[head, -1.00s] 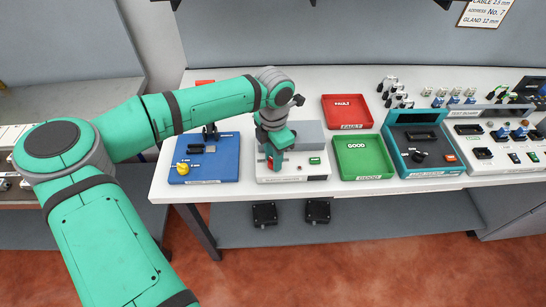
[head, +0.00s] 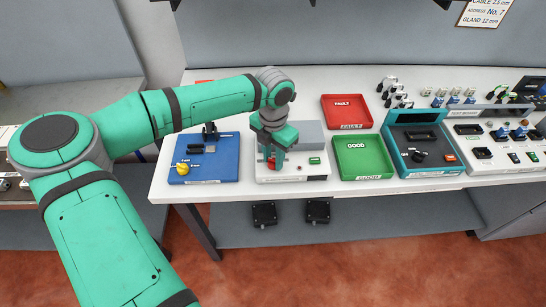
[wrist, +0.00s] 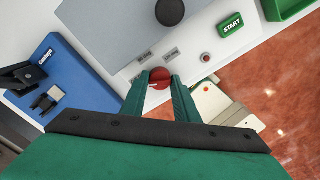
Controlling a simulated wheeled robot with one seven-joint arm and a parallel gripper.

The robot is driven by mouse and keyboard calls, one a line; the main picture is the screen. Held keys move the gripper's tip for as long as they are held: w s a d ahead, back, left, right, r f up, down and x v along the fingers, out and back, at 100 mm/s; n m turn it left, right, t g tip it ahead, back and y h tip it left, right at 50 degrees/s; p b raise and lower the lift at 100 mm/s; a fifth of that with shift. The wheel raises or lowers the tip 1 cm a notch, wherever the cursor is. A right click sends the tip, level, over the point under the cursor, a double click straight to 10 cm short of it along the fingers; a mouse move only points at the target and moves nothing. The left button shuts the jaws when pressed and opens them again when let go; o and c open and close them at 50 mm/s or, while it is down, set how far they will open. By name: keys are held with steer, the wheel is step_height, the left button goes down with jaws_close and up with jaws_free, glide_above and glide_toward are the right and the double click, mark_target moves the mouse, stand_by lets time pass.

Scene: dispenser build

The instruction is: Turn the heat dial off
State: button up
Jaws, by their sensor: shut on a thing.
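The heat dial (wrist: 160,76) is a round red knob with a pale pointer line, on the front of a white and grey machine (head: 307,170). In the wrist view my gripper (wrist: 160,84) has its two green fingers on either side of the dial, shut on it. In the head view the gripper (head: 271,158) points down at the machine's left front, and a bit of the red dial (head: 272,165) shows by the fingertips.
A green START button (wrist: 232,24), a small red light (wrist: 205,57) and a dark round knob (wrist: 169,12) are on the same machine. A blue fixture (head: 228,168) stands left; a green GOOD tray (head: 376,168) and red FAULT tray (head: 364,121) stand right.

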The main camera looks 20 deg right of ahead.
mark_target(274, 160)
steer(key=o, duration=1)
steer(key=shift+w, duration=0.1)
steer(key=shift+o, duration=0.2)
step_height(274, 160, up, 11)
steer(key=shift+d+f, duration=0.1)
